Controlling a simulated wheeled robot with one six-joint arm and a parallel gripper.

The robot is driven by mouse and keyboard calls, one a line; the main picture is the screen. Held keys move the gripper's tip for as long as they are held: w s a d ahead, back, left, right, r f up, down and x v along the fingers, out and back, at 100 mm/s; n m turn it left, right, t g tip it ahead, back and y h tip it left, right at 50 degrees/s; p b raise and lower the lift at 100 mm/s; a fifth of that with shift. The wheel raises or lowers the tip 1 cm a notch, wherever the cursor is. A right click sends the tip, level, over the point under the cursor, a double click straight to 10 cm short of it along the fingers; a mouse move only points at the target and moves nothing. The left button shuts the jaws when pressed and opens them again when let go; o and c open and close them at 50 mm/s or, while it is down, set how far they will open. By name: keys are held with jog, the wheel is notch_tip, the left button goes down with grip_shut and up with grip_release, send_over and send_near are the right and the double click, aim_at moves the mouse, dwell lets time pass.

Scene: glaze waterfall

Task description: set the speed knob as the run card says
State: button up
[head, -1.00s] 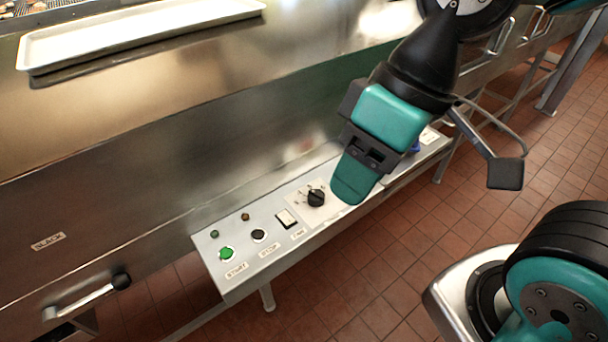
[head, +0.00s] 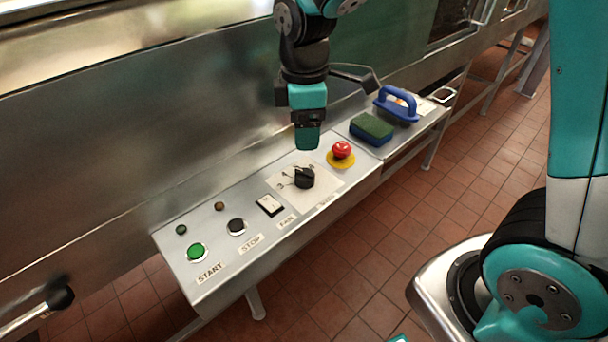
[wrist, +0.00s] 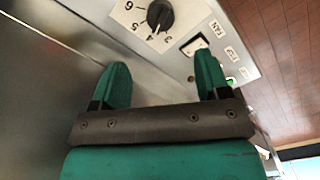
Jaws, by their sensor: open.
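The black speed knob (head: 304,178) sits on a pale numbered dial plate (head: 283,187) on the steel control panel. In the wrist view the knob (wrist: 159,15) is at the top edge, with the digits 3 to 6 beside it; its exact setting is hard to tell. My gripper (head: 308,147) is above and just behind the knob, pointing down, apart from it. In the wrist view my gripper (wrist: 162,70) has its two teal fingers spread with nothing between them, and the knob lies beyond the fingertips. No readable run card shows.
A red emergency button (head: 342,150) on yellow stands right of the knob. The fan switch (head: 270,205), black stop button (head: 237,227) and green start button (head: 197,252) are to its left. A green-blue sponge (head: 371,129) and a blue-handled tool (head: 397,102) lie farther right.

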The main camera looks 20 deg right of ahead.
aim_at(305, 171)
notch_tip(305, 171, down, 11)
jog(key=shift+f+b, duration=0.2)
jog(key=shift+b, duration=0.4)
jog(key=c, duration=0.9)
